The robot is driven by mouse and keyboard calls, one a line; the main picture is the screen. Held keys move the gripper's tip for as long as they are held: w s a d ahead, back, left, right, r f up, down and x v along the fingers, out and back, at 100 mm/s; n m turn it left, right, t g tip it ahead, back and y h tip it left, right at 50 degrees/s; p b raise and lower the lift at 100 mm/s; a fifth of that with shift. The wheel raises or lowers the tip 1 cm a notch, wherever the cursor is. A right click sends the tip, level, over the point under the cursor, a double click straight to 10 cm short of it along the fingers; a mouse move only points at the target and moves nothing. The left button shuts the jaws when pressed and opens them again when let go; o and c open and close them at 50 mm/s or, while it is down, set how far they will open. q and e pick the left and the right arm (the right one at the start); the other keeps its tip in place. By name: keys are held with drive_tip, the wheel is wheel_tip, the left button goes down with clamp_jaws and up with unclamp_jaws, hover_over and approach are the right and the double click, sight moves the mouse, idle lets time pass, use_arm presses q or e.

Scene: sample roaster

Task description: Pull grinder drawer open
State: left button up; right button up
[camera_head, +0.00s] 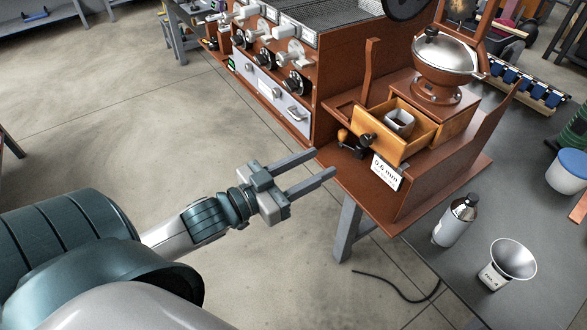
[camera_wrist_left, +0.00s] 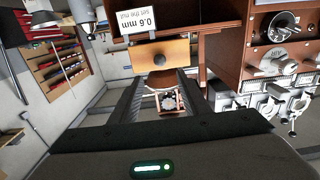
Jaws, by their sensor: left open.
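The wooden grinder (camera_head: 440,92) with its silver dome stands on the brown bench. Its drawer (camera_head: 398,152) sticks out of the body, open at the top, with a small grey square cup (camera_head: 400,122) inside. A dark knob (camera_head: 366,141) shows at the drawer's front. My left gripper (camera_head: 326,162) is open and empty, in front of and apart from the drawer, its fingers pointing toward it. In the left wrist view the drawer front (camera_wrist_left: 178,50) and its knob (camera_wrist_left: 159,60) lie beyond and between the open fingers (camera_wrist_left: 160,85). My right gripper is not in view.
A "0.6 mm" card (camera_head: 387,172) stands beside the drawer. The roaster panel (camera_head: 270,85) with knobs and levers is to the left. A bottle (camera_head: 455,220) and a metal funnel (camera_head: 512,258) stand on the grey table at right. Open floor lies under my arm.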

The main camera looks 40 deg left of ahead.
use_arm(q)
drive_tip(key=v, duration=0.4)
drive_tip(key=shift+s+a, duration=0.1)
drive_tip(key=shift+s, duration=0.25)
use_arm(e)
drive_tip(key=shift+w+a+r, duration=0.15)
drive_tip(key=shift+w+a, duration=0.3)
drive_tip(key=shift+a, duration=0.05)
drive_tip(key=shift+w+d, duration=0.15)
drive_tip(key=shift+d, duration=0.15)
